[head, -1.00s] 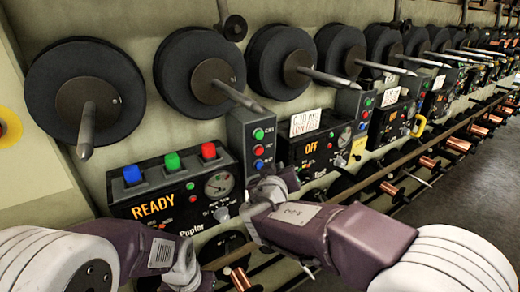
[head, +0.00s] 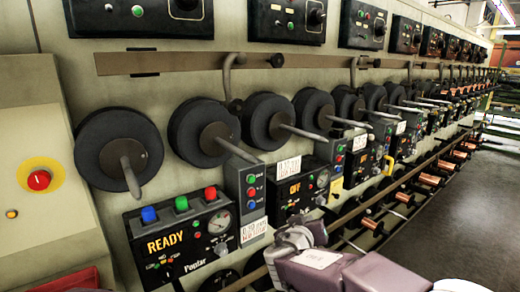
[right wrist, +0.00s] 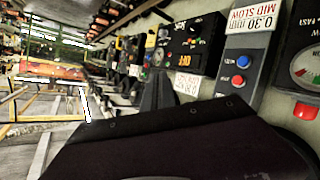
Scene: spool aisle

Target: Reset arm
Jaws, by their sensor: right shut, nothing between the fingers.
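My right arm comes in at the bottom right of the head view. Its gripper (head: 290,240) is shut and empty, in front of the lower part of the spool machine, just right of the READY box (head: 180,240). In the right wrist view the dark gripper (right wrist: 158,92) points along the row of control boxes, with the dark purple wrist filling the lower part. Whether it touches any box cannot be told. My left gripper is not in view.
Large dark spools (head: 118,150) with protruding spindles line the wall. A red button on a yellow plate (head: 40,180) is at left. Copper bobbins (head: 402,179) sit on the lower rail. Grey floor (head: 470,220) is open at right.

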